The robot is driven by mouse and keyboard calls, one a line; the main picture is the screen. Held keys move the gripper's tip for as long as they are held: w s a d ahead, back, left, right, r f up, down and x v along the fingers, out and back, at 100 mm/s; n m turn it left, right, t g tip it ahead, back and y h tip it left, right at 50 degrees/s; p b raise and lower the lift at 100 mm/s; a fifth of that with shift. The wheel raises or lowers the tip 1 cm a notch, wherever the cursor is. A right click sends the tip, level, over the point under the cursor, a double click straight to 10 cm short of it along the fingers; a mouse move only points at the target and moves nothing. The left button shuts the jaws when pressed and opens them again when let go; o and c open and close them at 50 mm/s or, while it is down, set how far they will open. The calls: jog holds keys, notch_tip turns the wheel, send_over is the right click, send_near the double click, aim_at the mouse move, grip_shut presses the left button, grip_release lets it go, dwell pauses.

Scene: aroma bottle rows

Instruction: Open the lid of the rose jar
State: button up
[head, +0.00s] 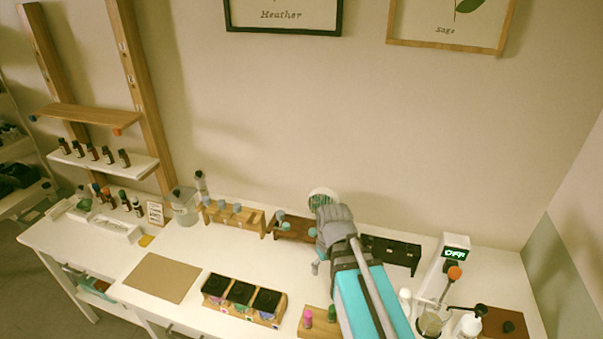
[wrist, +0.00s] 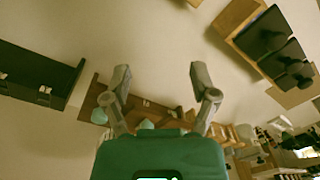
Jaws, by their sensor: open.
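Three dark-lidded jars stand in a row in a wooden holder (head: 283,312) at the front middle of the table. The left jar (head: 215,288) has a pinkish label, the middle jar (head: 240,294) a greenish one and the right jar (head: 267,301) a purplish one. The names are too small to read, so I cannot tell which is rose. All three lids look on. In the wrist view the dark lids (wrist: 265,35) show at the upper right. My gripper (wrist: 160,78) is open and empty, apart from the jars.
Behind the jars stand a wooden rack (head: 247,222) with pale-topped bottles, a brown rack (head: 290,232) and a black rack (head: 390,252). A brown mat (head: 162,277) lies left. A device with a display (head: 456,254) and glassware stand right. Bare table lies between jars and racks.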

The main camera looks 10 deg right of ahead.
jog(key=s+d+f+m+b, duration=0.1)
jog(key=d+f+m+b, duration=0.2)
jog(key=d+f+b, duration=0.1)
jog(key=shift+s+d+f+h, duration=0.15)
jog(key=shift+s+f+h, duration=0.15)
jog(key=shift+s+f, duration=0.15)
